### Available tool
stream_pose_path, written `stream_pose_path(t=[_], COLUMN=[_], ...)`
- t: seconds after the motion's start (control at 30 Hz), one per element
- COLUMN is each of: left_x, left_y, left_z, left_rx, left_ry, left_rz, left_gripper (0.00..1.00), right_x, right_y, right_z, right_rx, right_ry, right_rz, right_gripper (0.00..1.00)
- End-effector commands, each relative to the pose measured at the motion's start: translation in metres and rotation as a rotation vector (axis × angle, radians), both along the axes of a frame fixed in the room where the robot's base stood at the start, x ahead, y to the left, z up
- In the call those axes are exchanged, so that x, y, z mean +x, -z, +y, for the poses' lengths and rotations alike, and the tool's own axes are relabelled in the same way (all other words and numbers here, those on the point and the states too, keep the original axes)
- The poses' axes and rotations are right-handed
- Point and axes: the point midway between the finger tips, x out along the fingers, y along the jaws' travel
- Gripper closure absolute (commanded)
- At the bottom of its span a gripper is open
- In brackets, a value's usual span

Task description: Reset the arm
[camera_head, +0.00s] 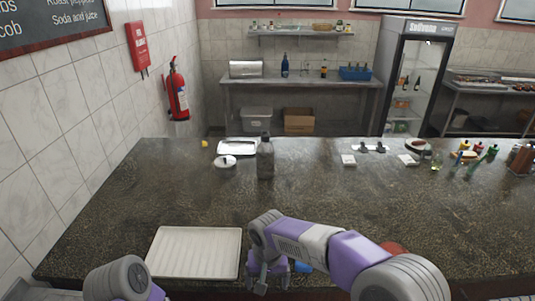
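My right arm reaches in from the lower right, over the front of the dark stone counter (330,205). My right gripper (271,284) points down at the counter's front edge, just right of the white ribbed tray (196,252). Its fingers look apart, with nothing seen between them. Only a rounded part of my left arm shows at the bottom left. My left gripper is out of the picture.
A blue object (302,266) and a red object (393,248) are partly hidden by my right arm. A grey bottle (265,158), a lidded pot (225,161) and a metal tray (238,147) stand farther back. Several bottles (478,149) stand at right. The counter's middle is clear.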

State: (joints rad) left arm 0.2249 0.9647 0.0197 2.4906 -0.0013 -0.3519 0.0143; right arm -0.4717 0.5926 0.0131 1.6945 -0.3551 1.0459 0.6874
Motion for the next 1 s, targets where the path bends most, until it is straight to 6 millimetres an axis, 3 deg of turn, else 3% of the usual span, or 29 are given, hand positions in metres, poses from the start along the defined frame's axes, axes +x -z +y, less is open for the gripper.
stream_pose_path(t=[0.03, 0.27, 0.43, 0.57, 0.7, 0.83, 1.0], left_x=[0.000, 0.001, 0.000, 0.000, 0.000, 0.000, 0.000], left_y=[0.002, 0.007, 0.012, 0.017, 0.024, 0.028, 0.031], left_z=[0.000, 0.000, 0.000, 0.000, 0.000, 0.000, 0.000], left_rx=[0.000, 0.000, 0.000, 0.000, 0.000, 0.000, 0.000], left_ry=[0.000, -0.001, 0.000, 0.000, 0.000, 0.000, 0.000], left_rz=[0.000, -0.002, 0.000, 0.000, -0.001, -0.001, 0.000], left_gripper=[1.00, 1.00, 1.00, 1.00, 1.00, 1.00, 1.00], right_x=[-0.003, -0.013, -0.032, -0.061, -0.106, -0.143, -0.170], right_y=[0.022, 0.091, 0.151, 0.208, 0.265, 0.295, 0.309], right_z=[-0.006, -0.017, -0.030, -0.046, -0.067, -0.083, -0.095], right_rx=[0.011, 0.107, 0.191, 0.270, 0.341, 0.361, 0.355], right_ry=[0.000, -0.010, 0.004, 0.044, 0.119, 0.183, 0.229], right_rz=[0.024, 0.061, 0.084, 0.093, 0.075, 0.044, 0.014], right_gripper=[0.11, 0.11, 0.11, 0.11, 0.11, 0.11, 0.11])
